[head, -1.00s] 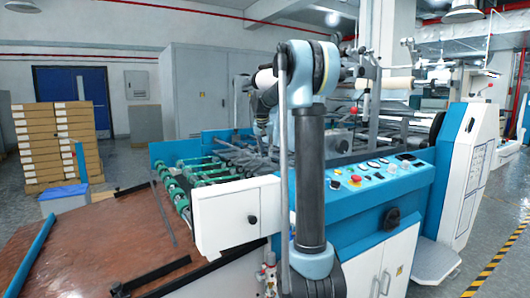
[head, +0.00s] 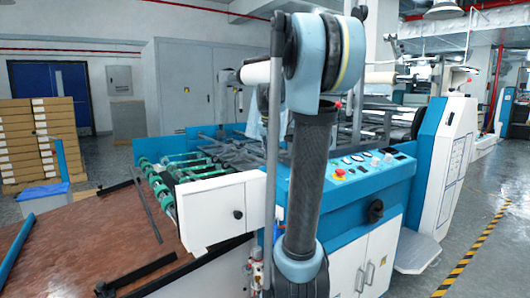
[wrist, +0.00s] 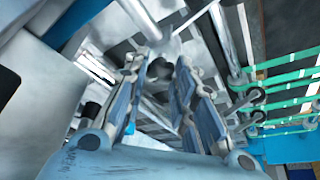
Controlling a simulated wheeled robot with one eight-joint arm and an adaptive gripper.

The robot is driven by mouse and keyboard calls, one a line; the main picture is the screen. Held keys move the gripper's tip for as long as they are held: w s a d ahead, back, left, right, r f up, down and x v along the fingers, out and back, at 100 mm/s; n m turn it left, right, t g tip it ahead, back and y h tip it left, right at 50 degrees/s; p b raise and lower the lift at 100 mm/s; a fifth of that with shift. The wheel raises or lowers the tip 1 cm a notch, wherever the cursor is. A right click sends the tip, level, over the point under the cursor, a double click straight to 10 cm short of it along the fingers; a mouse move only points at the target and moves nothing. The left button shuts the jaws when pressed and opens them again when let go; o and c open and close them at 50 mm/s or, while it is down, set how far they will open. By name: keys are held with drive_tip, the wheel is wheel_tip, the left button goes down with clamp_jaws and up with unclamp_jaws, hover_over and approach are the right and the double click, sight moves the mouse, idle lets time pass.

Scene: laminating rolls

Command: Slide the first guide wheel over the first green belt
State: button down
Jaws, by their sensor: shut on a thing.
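My gripper (wrist: 165,60) points into the machine in the wrist view, with its two fingers on either side of a small dark piece (wrist: 160,70). It is shut on this piece, which I take to be the first guide wheel; its shape is mostly hidden between the fingers. The green belts (wrist: 290,72) run across the right side of the wrist view, apart from my fingers. Small dark wheels (wrist: 257,96) sit near their left ends. In the head view the green belts (head: 185,168) lie on the feed table, left of my arm, which mostly hides my gripper.
Metal rods and bars (wrist: 195,15) crowd the space around my fingers. A white box housing (head: 222,212) and the blue control panel (head: 350,175) stand beside my arm. A brown board (head: 75,250) lies at the left, and stacked boxes (head: 40,140) stand behind.

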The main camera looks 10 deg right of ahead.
drive_tip(key=shift+s+d, duration=0.15)
drive_tip(key=shift+s, duration=0.25)
drive_tip(key=c, duration=1.3)
unclamp_jaws()
drive_tip(key=shift+r, duration=0.1)
drive_tip(key=v, duration=1.1)
drive_tip(key=shift+s+r, duration=0.2)
drive_tip(key=shift+r, duration=0.1)
